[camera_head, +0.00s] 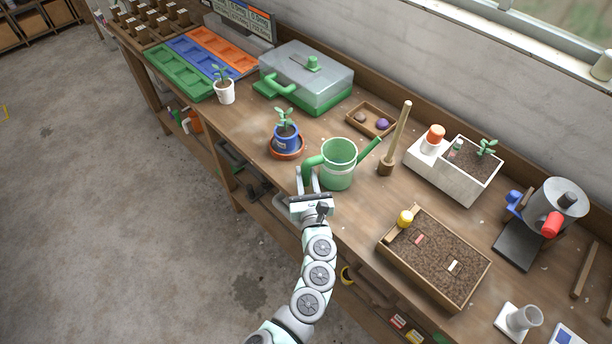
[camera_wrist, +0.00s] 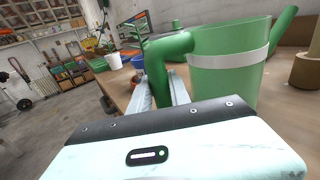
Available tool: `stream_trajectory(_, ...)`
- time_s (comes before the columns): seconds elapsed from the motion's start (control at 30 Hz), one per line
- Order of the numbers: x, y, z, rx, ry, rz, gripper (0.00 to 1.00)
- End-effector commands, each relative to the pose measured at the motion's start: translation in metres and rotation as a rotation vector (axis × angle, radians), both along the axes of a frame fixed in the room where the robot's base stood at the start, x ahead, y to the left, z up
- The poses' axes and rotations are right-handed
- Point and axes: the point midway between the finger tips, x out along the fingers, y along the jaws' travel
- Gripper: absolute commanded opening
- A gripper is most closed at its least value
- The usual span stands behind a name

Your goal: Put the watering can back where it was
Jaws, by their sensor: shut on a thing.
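The green watering can (camera_head: 339,165) has a pale band round its body and a spout pointing right and up in the head view. It is upright on or just over the wooden bench; I cannot tell if its base touches. My gripper (camera_head: 308,180) is at its left side, shut on the handle. In the wrist view the can (camera_wrist: 228,72) fills the upper right, and its handle (camera_wrist: 165,62) comes down at my gripper's fingers (camera_wrist: 160,90). The fingertips are partly hidden by the handle.
A blue pot with a seedling (camera_head: 285,134) stands on a saucer close behind-left of the can. A wooden post (camera_head: 398,140) and small tray (camera_head: 371,120) are to its right and behind. A soil tray (camera_head: 434,260) lies front right. Bare bench lies between.

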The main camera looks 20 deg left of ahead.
Motion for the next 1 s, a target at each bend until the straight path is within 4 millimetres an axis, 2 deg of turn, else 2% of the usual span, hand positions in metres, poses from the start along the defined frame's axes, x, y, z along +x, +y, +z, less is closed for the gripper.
stream_trajectory(0.3,0.0007,-0.0009,-0.0010,0.001,-0.003,-0.002,0.00)
stream_trajectory(0.33,0.0007,-0.0009,-0.0016,0.000,-0.002,-0.002,0.24)
stream_trajectory(0.6,0.0005,-0.0005,-0.0006,0.000,-0.002,-0.001,0.45)
stream_trajectory(0.9,0.0005,0.0000,0.0036,-0.001,-0.003,0.000,0.45)
stream_trajectory(1.0,-0.0051,-0.0043,0.0025,0.001,-0.002,-0.003,0.45)
